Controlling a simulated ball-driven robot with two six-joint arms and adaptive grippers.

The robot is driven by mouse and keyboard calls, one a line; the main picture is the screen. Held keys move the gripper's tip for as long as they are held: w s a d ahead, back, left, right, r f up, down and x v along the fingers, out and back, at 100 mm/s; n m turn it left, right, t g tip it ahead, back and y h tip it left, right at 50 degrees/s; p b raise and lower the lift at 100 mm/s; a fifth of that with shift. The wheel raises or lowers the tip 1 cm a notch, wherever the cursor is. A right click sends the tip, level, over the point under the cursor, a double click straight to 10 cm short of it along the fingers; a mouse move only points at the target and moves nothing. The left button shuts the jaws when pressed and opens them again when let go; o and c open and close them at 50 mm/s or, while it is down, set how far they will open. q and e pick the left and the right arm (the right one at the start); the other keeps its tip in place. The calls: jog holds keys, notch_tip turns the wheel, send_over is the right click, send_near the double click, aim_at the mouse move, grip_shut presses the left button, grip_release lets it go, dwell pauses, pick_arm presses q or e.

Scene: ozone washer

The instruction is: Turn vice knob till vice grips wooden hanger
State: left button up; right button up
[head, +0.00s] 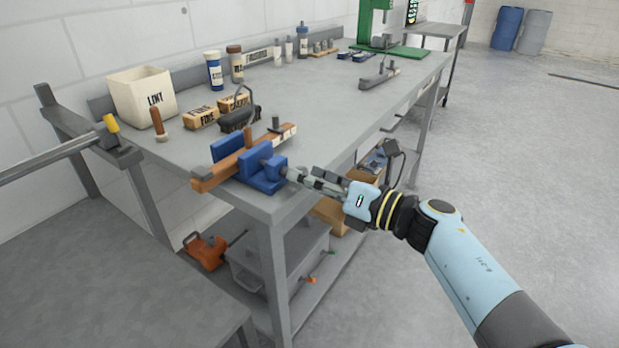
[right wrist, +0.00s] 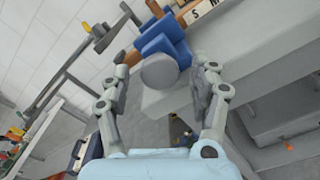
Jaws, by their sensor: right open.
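The blue vice (head: 262,167) is mounted at the near corner of the grey workbench. The wooden hanger (head: 216,180) is an orange-brown bar lying through the vice between its blue jaws. I cannot tell whether the jaws press on it. The vice knob (right wrist: 160,71) is a grey round end facing my right wrist camera. My right gripper (head: 302,176) is at the knob's side of the vice. In the right wrist view my right gripper (right wrist: 163,90) is open, with one finger on each side of the knob. Contact is not clear. My left gripper is not seen.
On the bench (head: 330,103) stand a white LINT bin (head: 143,97), labelled blocks (head: 201,117), a dark-handled tool (head: 239,116) and bottles (head: 214,70). A grey bar (head: 70,158) lies at the left. A lower shelf holds a grey bin (head: 270,262). Floor at the right is clear.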

jog(key=v, duration=1.1)
jog(key=shift+s+d, duration=0.2)
jog(key=shift+d, duration=0.1)
